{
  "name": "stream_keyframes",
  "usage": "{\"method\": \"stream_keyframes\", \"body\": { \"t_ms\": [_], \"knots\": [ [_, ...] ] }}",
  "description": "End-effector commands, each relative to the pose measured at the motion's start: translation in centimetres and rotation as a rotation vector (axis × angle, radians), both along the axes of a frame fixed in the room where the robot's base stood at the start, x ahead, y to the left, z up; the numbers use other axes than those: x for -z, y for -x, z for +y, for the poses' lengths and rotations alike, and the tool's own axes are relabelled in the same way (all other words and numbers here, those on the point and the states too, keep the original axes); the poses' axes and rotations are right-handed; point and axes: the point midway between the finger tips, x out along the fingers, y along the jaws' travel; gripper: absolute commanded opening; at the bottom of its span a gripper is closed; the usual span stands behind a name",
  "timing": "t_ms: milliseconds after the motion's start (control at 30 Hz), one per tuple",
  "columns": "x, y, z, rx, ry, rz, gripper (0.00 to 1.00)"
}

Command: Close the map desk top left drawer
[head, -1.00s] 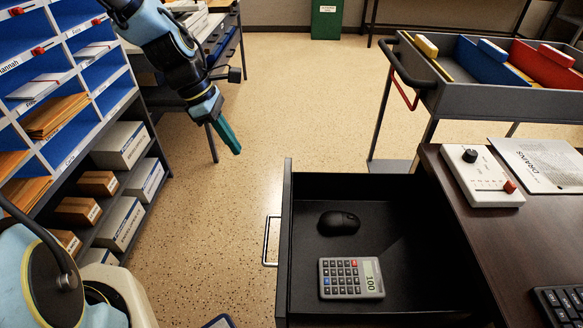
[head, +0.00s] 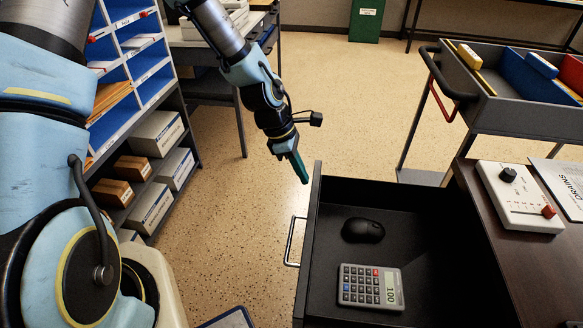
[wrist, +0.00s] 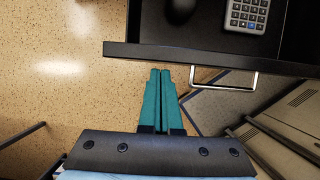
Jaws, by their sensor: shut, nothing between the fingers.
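The black drawer (head: 309,235) of the map desk (head: 500,240) stands pulled open. A black mouse (head: 363,230) and a grey calculator (head: 370,287) lie inside it; both also show partly in the wrist view. The drawer's metal handle (head: 291,241) is on its left outer face, and in the wrist view the handle (wrist: 224,86) sticks out from the front. My gripper (head: 303,180) is shut and empty, with teal fingers pointing down near the drawer front's far corner. In the wrist view the fingertips (wrist: 160,71) sit just short of the drawer front (wrist: 180,56), left of the handle.
A grey cart (head: 510,110) with colored bins stands behind the desk. A control box (head: 518,195) and a sheet lie on the desktop. A blue sorting shelf (head: 125,100) with boxes is at left. Speckled floor (head: 240,200) is open between shelf and drawer.

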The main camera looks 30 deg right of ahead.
Motion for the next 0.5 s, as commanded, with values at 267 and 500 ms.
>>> {"method": "stream_keyframes", "body": {
  "t_ms": [267,500],
  "knots": [
    [0.02,0.14,-0.17,-0.001,0.0,0.0,0.0],
    [0.02,0.43,-0.49,0.001,0.0,0.0,0.0]
  ]
}}
